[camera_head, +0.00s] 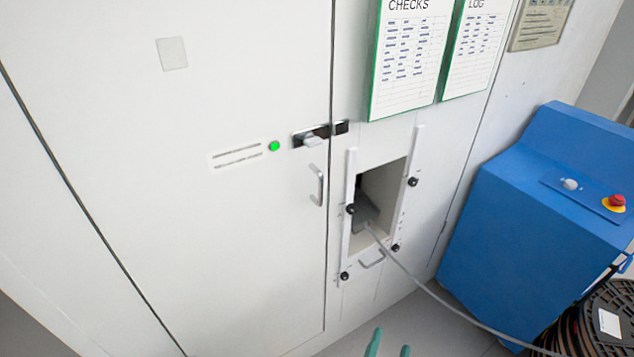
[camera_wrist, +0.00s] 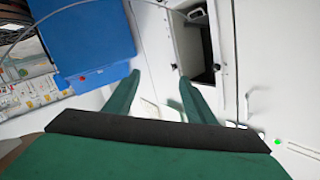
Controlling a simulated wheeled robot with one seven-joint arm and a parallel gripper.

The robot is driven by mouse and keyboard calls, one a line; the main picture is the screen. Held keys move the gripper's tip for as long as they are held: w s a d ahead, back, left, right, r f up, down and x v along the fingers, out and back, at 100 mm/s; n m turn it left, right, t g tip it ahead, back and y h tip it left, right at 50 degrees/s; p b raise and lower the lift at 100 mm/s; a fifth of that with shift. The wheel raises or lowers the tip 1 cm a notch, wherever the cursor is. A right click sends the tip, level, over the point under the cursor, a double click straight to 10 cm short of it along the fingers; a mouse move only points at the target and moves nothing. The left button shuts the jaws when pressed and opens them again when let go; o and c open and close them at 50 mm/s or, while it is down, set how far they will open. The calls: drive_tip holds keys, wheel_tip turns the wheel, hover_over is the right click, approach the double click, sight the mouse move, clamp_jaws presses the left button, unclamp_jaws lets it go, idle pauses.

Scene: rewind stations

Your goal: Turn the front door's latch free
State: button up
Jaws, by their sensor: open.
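The front door (camera_head: 200,230) is a large white panel and looks shut. A green light (camera_head: 274,146) glows left of the latch. A handle (camera_head: 318,185) is below it. My gripper (camera_head: 388,342) shows as two green fingertips at the bottom of the head view, well below the latch and apart from it. In the wrist view the gripper (camera_wrist: 156,85) is open, with nothing between its fingers.
A square opening (camera_head: 380,205) with white rails and black knobs is right of the door. A grey cable (camera_head: 430,290) runs from it to a dark reel (camera_head: 590,325). A blue cabinet (camera_head: 530,210) with a red button stands right. Check sheets (camera_head: 408,60) hang above.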

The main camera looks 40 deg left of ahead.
drive_tip(key=w+a+r+n+y, duration=0.2)
drive_tip(key=w+a+r+y, duration=0.1)
drive_tip(key=w+a+r, duration=0.3)
drive_tip(key=n+g+y, duration=0.9)
drive_tip(key=n+y, duration=0.1)
drive_tip(key=n, duration=0.3)
approach(317, 143)
drive_tip(key=x, duration=0.9)
drive_tip(key=shift+a, duration=0.1)
drive_tip(key=shift+c, duration=0.3)
drive_tip(key=c, duration=1)
